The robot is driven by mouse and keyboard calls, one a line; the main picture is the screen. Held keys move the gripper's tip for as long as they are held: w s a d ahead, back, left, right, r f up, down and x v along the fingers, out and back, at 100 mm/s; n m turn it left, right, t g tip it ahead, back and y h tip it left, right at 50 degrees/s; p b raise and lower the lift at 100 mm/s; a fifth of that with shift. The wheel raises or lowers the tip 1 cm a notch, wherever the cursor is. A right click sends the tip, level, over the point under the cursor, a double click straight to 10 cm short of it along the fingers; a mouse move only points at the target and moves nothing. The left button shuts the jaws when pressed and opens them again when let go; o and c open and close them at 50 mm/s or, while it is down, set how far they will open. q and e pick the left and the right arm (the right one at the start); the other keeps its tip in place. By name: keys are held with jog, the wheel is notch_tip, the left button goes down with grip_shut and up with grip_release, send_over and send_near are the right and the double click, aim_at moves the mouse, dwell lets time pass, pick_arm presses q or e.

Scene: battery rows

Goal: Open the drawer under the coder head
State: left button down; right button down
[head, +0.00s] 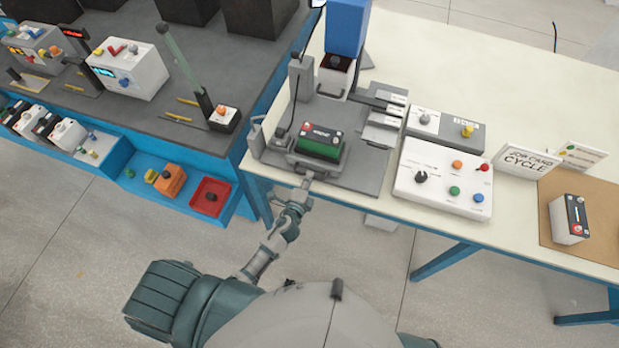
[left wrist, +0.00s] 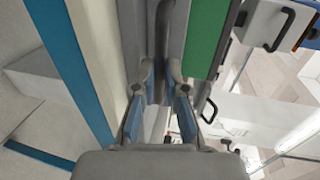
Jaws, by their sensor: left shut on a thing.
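The coder head (head: 346,28) is a blue box on a grey stand at the back of the station. In front of it, near the bench's front edge, is a grey drawer (head: 302,164) carrying a green and black battery (head: 320,143). The battery's green side (left wrist: 207,40) also shows in the left wrist view. My left gripper (head: 306,181) is at the drawer's front, shut on its grey handle. In the left wrist view the fingers (left wrist: 160,88) close around the bar, which they partly hide. My right gripper is not in view.
A white control box (head: 442,178) with coloured buttons and a switch box (head: 440,125) stand right of the station. A white battery (head: 568,218) stands on a brown mat (head: 603,252). A dark bench (head: 130,50) with other devices is at left. Floor in front is clear.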

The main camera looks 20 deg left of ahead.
pick_arm(q)
jog(key=c, duration=1.5)
grip_release()
jog(key=shift+a+f, duration=0.15)
jog(key=v, duration=1.2)
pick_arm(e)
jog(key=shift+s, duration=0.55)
pick_arm(q)
jog(key=s+a+f+n+g, duration=0.1)
jog(key=s+f+n+g, duration=0.3)
jog(key=f, duration=1)
jog(key=s+a+f+n+g, duration=0.1)
jog(key=s+f+n+g, duration=0.15)
jog(key=s+f, duration=0.75)
jog(key=s+a+f+n+g, duration=0.2)
jog(key=s+f+n+g, duration=0.2)
jog(key=s+f, duration=0.6)
jog(key=s+a+f+n+g, duration=0.3)
jog(key=s+f+n+g, duration=0.1)
jog(key=s+f, duration=0.6)
jog(key=shift+s+a+f+n+y, duration=0.2)
jog(key=shift+s+n+y, duration=0.1)
jog(key=shift+s+n, duration=0.4)
